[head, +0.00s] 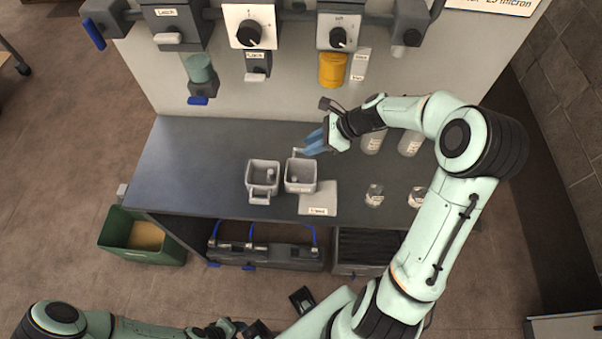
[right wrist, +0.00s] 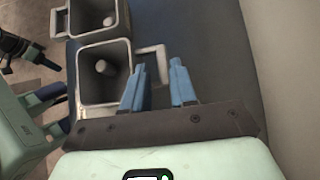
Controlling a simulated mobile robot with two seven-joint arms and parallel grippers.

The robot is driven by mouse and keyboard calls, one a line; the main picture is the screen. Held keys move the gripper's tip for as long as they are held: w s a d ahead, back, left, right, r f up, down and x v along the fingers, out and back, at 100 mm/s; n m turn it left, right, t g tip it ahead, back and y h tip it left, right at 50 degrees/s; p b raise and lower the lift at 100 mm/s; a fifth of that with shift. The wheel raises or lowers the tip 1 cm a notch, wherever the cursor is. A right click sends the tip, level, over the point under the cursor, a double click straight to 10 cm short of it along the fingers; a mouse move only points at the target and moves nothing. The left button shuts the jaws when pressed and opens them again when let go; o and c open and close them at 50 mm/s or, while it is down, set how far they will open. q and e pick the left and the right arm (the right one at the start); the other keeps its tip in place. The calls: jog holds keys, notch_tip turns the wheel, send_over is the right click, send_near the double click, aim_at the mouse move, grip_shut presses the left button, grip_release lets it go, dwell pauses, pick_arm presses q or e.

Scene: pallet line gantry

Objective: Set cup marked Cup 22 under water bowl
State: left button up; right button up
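Two square grey cups stand side by side on the bench: a left cup (head: 262,173) with its handle toward the front, and a right cup (head: 300,176) with its handle at the back. Each has a post inside. I cannot read a cup number. My right gripper (head: 315,142) has blue fingers at the right cup's handle. In the right wrist view the fingers (right wrist: 158,85) are apart, the handle (right wrist: 152,50) just ahead between them; contact is unclear. A teal bowl (head: 199,68) and a yellow bowl (head: 333,70) hang above; which is the water bowl is unclear. My left gripper (head: 220,329) is low, partly hidden.
A pale labelled plate (head: 318,198) lies beside the right cup. Clear jars (head: 374,195) and bottles (head: 372,142) stand to the right, near my right arm. A green bin (head: 140,236) is on the floor. The bench's left part is free. Valve blocks and knobs overhang the back.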

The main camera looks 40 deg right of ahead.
aim_at(298, 151)
jog(key=x, duration=0.6)
jog(key=shift+w+d, duration=0.1)
jog(key=shift+d, duration=0.05)
grip_shut()
